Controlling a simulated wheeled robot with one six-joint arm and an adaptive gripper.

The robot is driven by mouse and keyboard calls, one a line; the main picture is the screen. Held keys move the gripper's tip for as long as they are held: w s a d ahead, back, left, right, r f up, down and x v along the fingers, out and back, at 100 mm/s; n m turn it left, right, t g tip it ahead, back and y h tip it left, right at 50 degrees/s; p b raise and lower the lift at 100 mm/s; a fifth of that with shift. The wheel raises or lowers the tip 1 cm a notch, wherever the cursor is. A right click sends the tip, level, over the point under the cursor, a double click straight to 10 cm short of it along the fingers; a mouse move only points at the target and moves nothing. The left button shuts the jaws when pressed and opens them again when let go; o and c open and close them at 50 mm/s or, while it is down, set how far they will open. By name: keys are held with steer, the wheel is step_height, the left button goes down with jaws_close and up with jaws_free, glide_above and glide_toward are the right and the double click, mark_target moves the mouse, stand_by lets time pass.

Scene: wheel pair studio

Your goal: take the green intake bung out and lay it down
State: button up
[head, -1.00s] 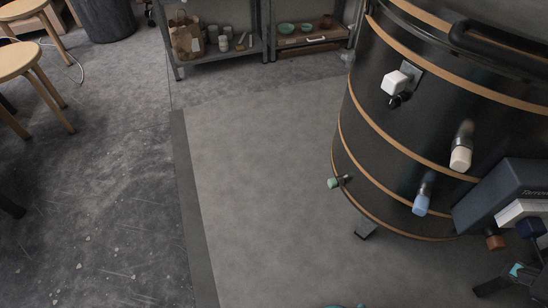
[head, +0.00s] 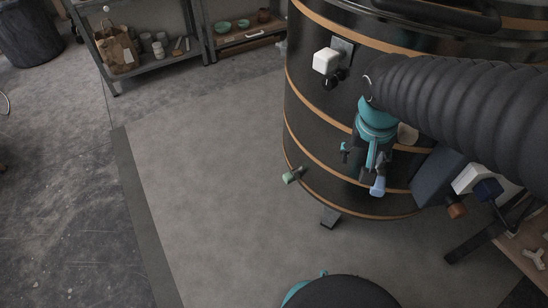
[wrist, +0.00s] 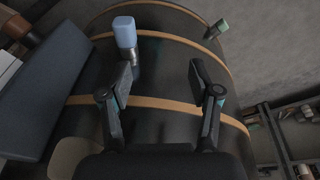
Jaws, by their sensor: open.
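The green bung (head: 292,175) sticks out low on the left side of the dark, tan-banded drum (head: 310,118). In the wrist view the green bung (wrist: 222,27) is at the upper right, beyond my right fingertip. My gripper (head: 362,170) hangs in front of the drum, to the right of the green bung, apart from it. In the wrist view my gripper (wrist: 160,67) is open, with nothing between its fingers. How deep the bung sits is hidden.
A blue bung (head: 378,187) is close by my gripper; it also shows in the wrist view (wrist: 124,31). A white block (head: 326,61) sits higher on the drum. A cream bung (head: 408,134) is partly hidden by my arm. A dark box (head: 437,176) is right. Floor left is clear.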

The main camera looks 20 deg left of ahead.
steer(key=w+a+f+m+h+b, duration=0.2)
steer(key=w+a+f+b, duration=0.15)
steer(key=a+f, duration=0.9)
steer(key=m, duration=0.7)
glide_toward(285, 179)
steer(key=shift+t, duration=0.4)
steer(key=b+x, duration=0.1)
steer(key=x, duration=0.3)
steer(key=b+x, duration=0.1)
steer(key=x, duration=0.4)
steer(key=shift+s+f, duration=0.2)
steer(key=shift+f, duration=0.05)
jaws_close()
steer(key=shift+a, duration=0.1)
steer(key=shift+s+a+b, duration=0.25)
steer(key=shift+s+b, duration=0.1)
steer(key=shift+s+a, duration=0.25)
steer(key=shift+s+a+b, duration=0.45)
steer(key=shift+s+b, duration=0.05)
steer(key=shift+s, duration=0.1)
